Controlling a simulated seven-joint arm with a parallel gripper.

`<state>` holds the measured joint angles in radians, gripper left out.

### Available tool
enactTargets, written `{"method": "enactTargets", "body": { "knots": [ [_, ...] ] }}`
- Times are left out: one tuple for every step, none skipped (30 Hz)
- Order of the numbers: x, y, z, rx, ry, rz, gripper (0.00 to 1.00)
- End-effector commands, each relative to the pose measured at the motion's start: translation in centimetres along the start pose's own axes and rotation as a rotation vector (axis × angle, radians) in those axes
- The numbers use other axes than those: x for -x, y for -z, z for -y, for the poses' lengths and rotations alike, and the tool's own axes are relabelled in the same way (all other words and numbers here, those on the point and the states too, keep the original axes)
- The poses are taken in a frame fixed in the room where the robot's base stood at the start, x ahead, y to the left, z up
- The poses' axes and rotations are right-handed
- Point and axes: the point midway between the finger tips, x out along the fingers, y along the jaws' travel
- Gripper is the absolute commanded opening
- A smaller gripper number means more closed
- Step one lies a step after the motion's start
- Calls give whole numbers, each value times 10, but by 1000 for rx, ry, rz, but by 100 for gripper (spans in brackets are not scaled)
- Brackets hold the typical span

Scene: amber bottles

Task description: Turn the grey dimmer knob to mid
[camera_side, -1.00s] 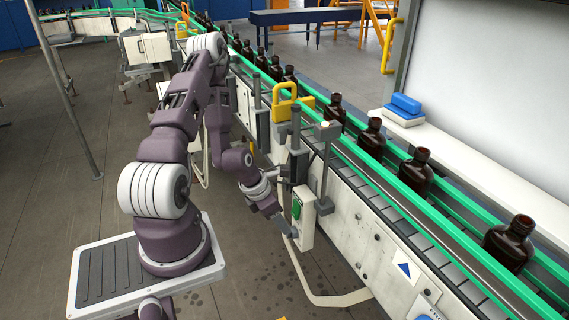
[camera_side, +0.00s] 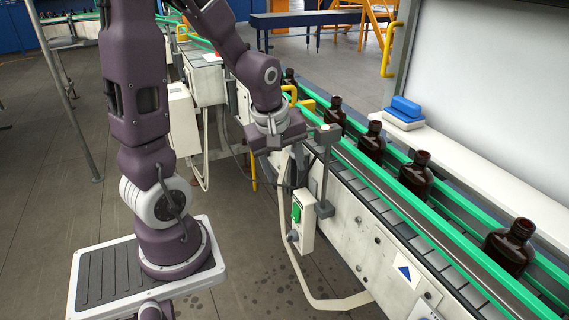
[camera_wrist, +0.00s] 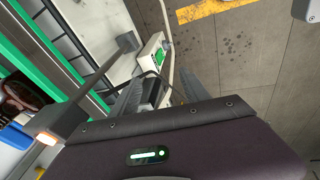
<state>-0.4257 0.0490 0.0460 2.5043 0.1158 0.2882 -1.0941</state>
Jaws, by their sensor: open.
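The grey dimmer knob (camera_side: 293,236) sits low on the side of a white control box (camera_side: 307,232), which also has a green button (camera_side: 296,212). The knob's setting is too small to read. My gripper (camera_side: 278,146) is raised above and behind the box, open, empty and clear of the knob. In the wrist view, the white box (camera_wrist: 150,46) with its green part (camera_wrist: 158,57) lies beyond my gripper (camera_wrist: 165,90). I cannot make out the knob clearly there.
A grey post with a sensor head (camera_side: 327,134) stands beside the box, close to my gripper. Behind it runs a conveyor with green rails (camera_side: 455,236) carrying several amber bottles (camera_side: 416,172). A pale hose (camera_side: 335,302) loops below the box. The floor on the left is open.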

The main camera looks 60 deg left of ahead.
Motion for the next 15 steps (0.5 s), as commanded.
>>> {"method": "enactTargets", "body": {
  "knots": [
    [5, -2, -1, -31, -7, -1, 54],
    [8, -4, -1, -49, -10, -1, 54],
    [10, -5, -1, -66, -11, -1, 54],
    [12, -6, -1, -76, -12, 0, 54],
    [12, -6, -1, -83, -12, 0, 54],
    [13, -7, -1, -88, -13, 0, 54],
    [13, -7, -1, -90, -13, 0, 54],
    [14, -7, -1, -90, -13, 0, 54],
    [13, -7, -1, -90, -13, 0, 54],
    [13, -7, -1, -90, -13, 0, 54],
    [13, -7, -1, -89, -13, 0, 54],
    [13, -7, -1, -89, -13, 0, 54],
    [13, -7, -1, -89, -13, 0, 48],
    [14, -6, -2, -88, -14, 0, 42],
    [17, -5, -3, -88, -15, -2, 35]
  ]
}}
